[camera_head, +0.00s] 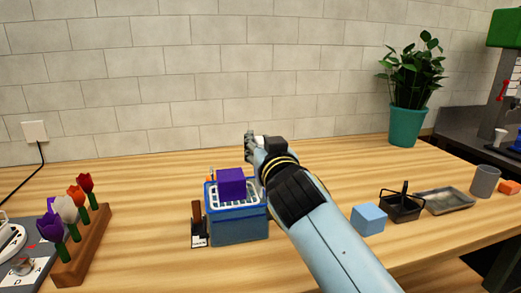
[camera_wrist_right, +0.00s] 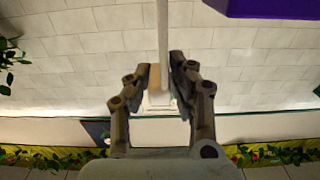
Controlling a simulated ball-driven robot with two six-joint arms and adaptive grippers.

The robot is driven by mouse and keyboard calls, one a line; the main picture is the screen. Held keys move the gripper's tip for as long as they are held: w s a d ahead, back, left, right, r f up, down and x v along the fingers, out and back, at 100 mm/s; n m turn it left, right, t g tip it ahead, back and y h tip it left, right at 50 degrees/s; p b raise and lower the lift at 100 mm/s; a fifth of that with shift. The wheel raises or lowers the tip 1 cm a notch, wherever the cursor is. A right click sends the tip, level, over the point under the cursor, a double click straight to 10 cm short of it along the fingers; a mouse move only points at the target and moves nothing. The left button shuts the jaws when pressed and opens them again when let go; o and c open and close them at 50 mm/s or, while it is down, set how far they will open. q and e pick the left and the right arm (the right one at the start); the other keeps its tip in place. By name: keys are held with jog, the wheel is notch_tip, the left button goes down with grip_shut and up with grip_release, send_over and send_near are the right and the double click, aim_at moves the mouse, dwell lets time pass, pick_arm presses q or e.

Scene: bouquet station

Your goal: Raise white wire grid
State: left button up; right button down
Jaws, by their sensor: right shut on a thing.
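The white wire grid (camera_head: 219,199) shows at the top of a blue box (camera_head: 240,230), with a purple cube (camera_head: 231,183) on it. Whether the grid touches the box rim, I cannot tell. My right gripper (camera_head: 251,139) appears above and behind the box in the head view. In the right wrist view, my right gripper (camera_wrist_right: 161,75) is shut on a white bar (camera_wrist_right: 162,35), which appears to be part of the grid. A purple surface (camera_wrist_right: 270,8), likely the cube, shows at the top right. My left gripper is not in view.
A small dark stand (camera_head: 198,228) is beside the box. A wooden flower rack (camera_head: 88,248) stands left. Right of my arm are a light blue cube (camera_head: 369,219), a black basket (camera_head: 402,207), a grey tray (camera_head: 447,200) and a potted plant (camera_head: 406,122).

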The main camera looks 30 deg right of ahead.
jog(key=shift+r, duration=0.65)
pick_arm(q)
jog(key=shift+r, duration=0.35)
pick_arm(e)
jog(key=c, duration=1.4)
grip_release()
jog(key=shift+o, duration=1)
jog(key=shift+f, duration=0.1)
notch_tip(320, 180, up, 10)
